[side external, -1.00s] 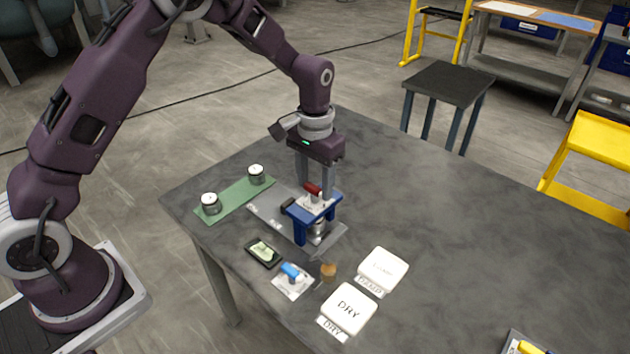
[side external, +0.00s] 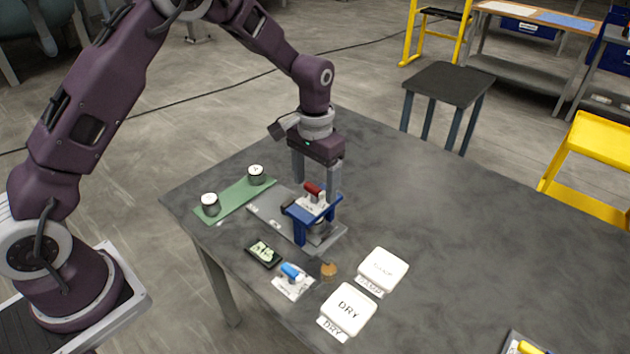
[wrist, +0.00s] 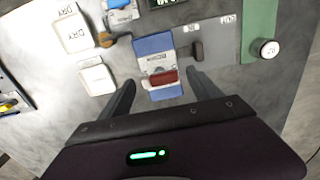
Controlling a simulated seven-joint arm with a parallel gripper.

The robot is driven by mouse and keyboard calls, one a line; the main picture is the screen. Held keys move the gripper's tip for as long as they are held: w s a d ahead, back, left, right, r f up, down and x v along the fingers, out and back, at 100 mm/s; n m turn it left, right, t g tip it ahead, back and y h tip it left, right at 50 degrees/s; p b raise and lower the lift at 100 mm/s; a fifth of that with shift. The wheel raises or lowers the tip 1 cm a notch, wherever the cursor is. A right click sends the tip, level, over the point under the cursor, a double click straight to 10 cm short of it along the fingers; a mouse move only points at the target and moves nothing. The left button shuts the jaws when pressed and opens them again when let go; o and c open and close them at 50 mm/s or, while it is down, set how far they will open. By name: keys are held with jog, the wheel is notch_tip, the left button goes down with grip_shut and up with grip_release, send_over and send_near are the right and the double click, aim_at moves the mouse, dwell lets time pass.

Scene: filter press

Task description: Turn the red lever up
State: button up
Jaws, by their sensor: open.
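The red lever (side external: 313,189) sits on top of the blue press frame (side external: 301,229), at its back side. In the wrist view the red lever (wrist: 164,78) lies across the lower end of the blue and white press top (wrist: 154,45). My gripper (side external: 317,200) is over the press with its fingers pointing down. In the wrist view my gripper (wrist: 164,82) is open, one finger on each side of the red lever and apart from it. Whether the fingers touch the frame cannot be told.
The press stands on a grey plate (side external: 268,217). A green strip (side external: 235,199) carries two metal cylinders. A blue-handled part (side external: 291,272), a small dark display (side external: 263,252), a brown piece (side external: 328,269) and two white trays, one marked DRY (side external: 349,308), lie near the front.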

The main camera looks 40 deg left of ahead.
notch_tip(320, 180, up, 7)
jog(key=shift+r, duration=0.2)
notch_tip(320, 180, up, 7)
jog(key=t, duration=0.1)
send_over(315, 188)
jog(key=s, duration=0.4)
jog(key=s+a+r+t, duration=0.1)
jog(key=s+r+t, duration=0.1)
jog(key=s+r, duration=0.65)
jog(key=s+a+f+t, duration=0.1)
jog(key=s+f+t, duration=0.1)
jog(key=s, duration=1.5)
jog(key=shift+s+t, duration=0.15)
jog(key=shift+t, duration=0.15)
